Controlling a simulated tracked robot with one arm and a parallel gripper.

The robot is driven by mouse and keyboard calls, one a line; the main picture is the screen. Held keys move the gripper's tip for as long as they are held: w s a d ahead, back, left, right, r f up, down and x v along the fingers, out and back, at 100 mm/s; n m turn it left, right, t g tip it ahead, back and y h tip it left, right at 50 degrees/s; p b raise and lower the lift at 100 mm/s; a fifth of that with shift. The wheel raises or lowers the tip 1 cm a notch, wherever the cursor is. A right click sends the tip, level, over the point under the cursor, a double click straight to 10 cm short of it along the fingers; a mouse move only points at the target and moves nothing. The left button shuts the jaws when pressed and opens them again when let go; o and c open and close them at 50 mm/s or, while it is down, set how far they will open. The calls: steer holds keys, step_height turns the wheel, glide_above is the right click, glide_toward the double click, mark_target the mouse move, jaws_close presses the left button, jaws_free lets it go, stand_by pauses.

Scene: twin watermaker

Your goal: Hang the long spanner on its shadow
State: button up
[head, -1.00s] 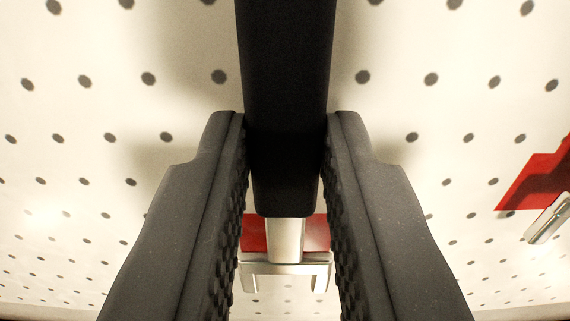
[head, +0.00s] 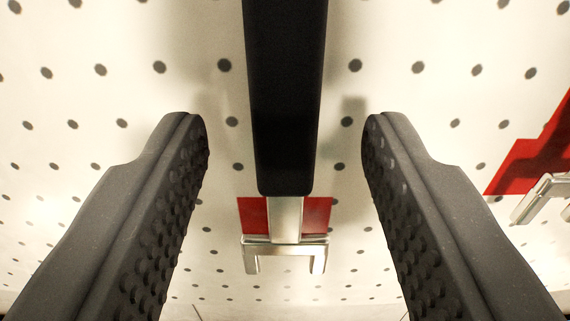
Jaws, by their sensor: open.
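The long spanner (head: 286,110) hangs against the pegboard in the middle of the head view. It has a black handle running off the top edge, a short metal shank and a silver open-ended jaw (head: 285,242) at the bottom. Part of a red shadow (head: 252,215) shows on both sides of the shank, behind it. My gripper (head: 285,135) is open, with one ribbed finger on each side of the handle and a clear gap to both. The top of the spanner and whatever holds it are out of view.
The pale perforated board (head: 110,130) fills the background. At the right edge, another red shape (head: 535,165) shows with a silver metal tool end (head: 540,200) by it, both cut off by the frame. Bare board lies to the left.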

steer(key=s+f+g+b, duration=0.1)
steer(key=s+f+b, duration=0.1)
steer(key=s, duration=1.1)
steer(key=s+f+g+b, duration=0.1)
steer(key=s+b, duration=0.3)
steer(key=s, duration=1)
steer(key=shift+f+g, duration=0.3)
steer(key=shift+f, duration=0.45)
steer(key=shift+c, duration=1)
steer(key=shift+s, duration=0.15)
